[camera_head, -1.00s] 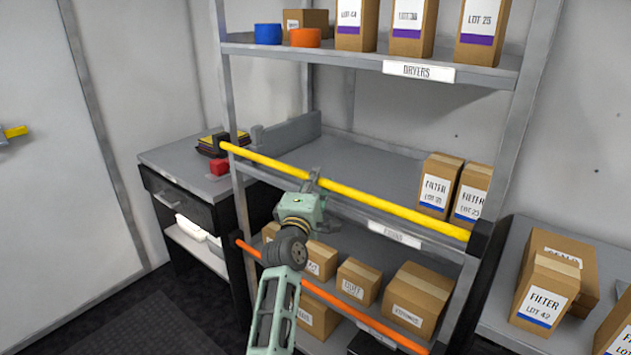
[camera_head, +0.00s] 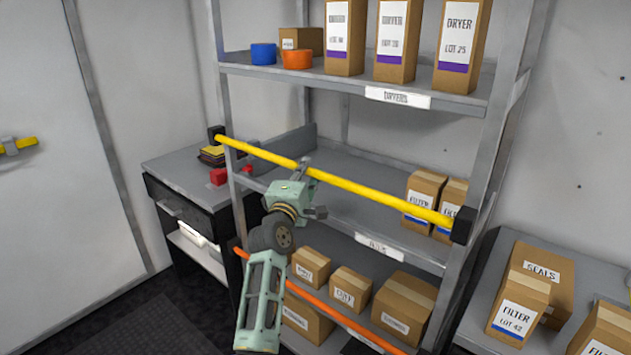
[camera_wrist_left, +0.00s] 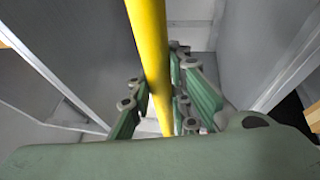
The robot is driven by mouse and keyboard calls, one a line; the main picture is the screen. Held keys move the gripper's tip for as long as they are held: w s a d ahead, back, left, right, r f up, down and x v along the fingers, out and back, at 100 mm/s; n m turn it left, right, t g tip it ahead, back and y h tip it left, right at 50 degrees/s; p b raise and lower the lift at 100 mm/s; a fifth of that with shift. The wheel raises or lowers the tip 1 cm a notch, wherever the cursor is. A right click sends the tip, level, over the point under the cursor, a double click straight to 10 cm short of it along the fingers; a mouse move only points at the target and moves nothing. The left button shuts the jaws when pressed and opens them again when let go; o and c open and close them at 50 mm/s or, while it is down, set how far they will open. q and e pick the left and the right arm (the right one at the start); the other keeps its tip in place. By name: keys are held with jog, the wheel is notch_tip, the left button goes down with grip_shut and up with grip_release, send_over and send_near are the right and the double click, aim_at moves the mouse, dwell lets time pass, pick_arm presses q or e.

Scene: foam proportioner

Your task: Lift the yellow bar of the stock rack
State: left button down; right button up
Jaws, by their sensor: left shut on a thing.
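In the left wrist view the bar (camera_wrist_left: 149,50) passes between the green fingers (camera_wrist_left: 160,95) of the gripper. My right gripper is in neither view.
Boxes (camera_head: 422,200) stand behind the bar on the middle shelf. An orange bar (camera_head: 325,305) crosses the rack lower down, in front of more boxes. A grey cabinet (camera_head: 180,180) stands at the left, and a table with filter boxes (camera_head: 518,303) at the right.

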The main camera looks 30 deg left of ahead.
pick_arm(q)
notch_tip(320, 180, up, 7)
jog(key=p, duration=0.4)
jog(key=shift+r, duration=0.1)
notch_tip(320, 180, up, 10)
jog(key=p, duration=0.8)
jog(key=shift+p, duration=0.3)
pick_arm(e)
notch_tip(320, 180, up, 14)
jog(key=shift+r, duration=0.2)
pick_arm(q)
jog(key=shift+r, duration=0.1)
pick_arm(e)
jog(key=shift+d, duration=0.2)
pick_arm(q)
jog(key=c, duration=1.6)
grip_release()
jog(key=shift+f, duration=0.2)
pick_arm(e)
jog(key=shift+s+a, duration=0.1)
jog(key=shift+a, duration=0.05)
